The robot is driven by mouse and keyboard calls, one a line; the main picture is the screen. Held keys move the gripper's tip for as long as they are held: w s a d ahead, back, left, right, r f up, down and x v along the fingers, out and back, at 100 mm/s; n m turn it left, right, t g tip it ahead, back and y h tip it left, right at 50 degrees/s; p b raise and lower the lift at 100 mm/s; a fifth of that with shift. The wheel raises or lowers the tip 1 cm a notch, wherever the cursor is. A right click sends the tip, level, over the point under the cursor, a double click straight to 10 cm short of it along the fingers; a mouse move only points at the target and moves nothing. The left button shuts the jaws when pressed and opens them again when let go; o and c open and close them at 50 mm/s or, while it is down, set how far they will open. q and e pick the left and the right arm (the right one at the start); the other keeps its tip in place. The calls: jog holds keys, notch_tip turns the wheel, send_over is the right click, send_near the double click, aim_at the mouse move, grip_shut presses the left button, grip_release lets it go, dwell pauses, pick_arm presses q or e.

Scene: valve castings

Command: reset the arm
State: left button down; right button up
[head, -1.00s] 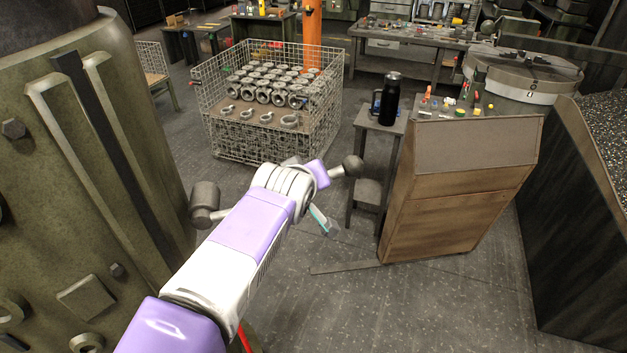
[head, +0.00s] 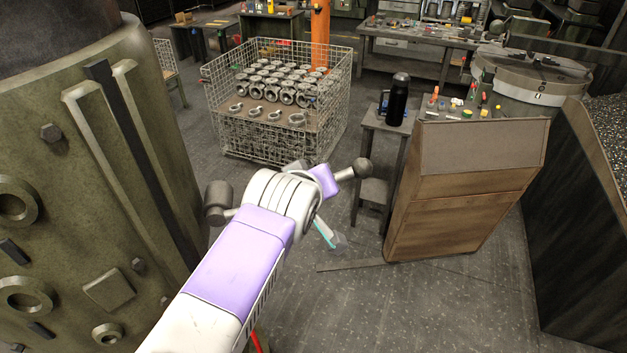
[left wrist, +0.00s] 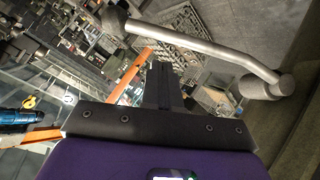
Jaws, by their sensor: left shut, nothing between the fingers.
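My left arm, purple and white, comes in from the bottom left of the head view. Its gripper is mostly hidden behind the wrist there. In the left wrist view my left gripper (left wrist: 162,85) shows its two dark fingers together, with nothing between them. A grey lever with ball ends (left wrist: 200,45) lies just beyond and beside the fingers. In the head view its ball ends show on either side of my wrist, the right one (head: 362,168) and the left one (head: 217,196). I cannot tell whether my arm touches it. My right gripper is out of view.
A big green machine casting (head: 120,200) stands close on the left. A wire crate (head: 225,140) holds several metal valve castings (head: 285,85). A black bottle (head: 397,98) stands on a small stand (head: 372,125) beside a wooden cabinet (head: 460,200). The grey floor (head: 440,310) is clear in front.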

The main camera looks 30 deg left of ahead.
pick_arm(q)
jog(key=shift+s+d+r, duration=0.2)
jog(key=shift+s+r, duration=0.15)
jog(key=shift+r, duration=0.05)
jog(key=shift+w, duration=0.1)
jog(key=w+a+f+m+g+h+b, duration=0.1)
jog(key=w+f+h+b, duration=0.15)
jog(key=f, duration=0.65)
jog(key=w+f+m+h+b, duration=0.15)
jog(key=w+f, duration=0.25)
jog(key=f, duration=0.5)
jog(key=d+f+m+g+h+b, duration=0.1)
jog(key=d+f+g+h, duration=0.15)
jog(key=f, duration=0.75)
jog(key=d+f+g+h+b, duration=0.1)
jog(key=d+f, duration=0.3)
jog(key=f, duration=0.7)
jog(key=s+d+f+m+g+b, duration=0.1)
jog(key=s+d+f, duration=0.2)
jog(key=f, duration=0.6)
jog(key=s+d+f+m+g+b, duration=0.2)
jog(key=s+d+f, duration=0.2)
jog(key=s+f, duration=0.3)
jog(key=s+d+f+m+g+b, duration=0.1)
jog(key=s+d+f, duration=0.3)
jog(key=f, duration=0.7)
jog(key=shift+s+m+g+h, duration=0.35)
jog(key=shift+s+m+g, duration=0.15)
jog(key=shift+s, duration=0.6)
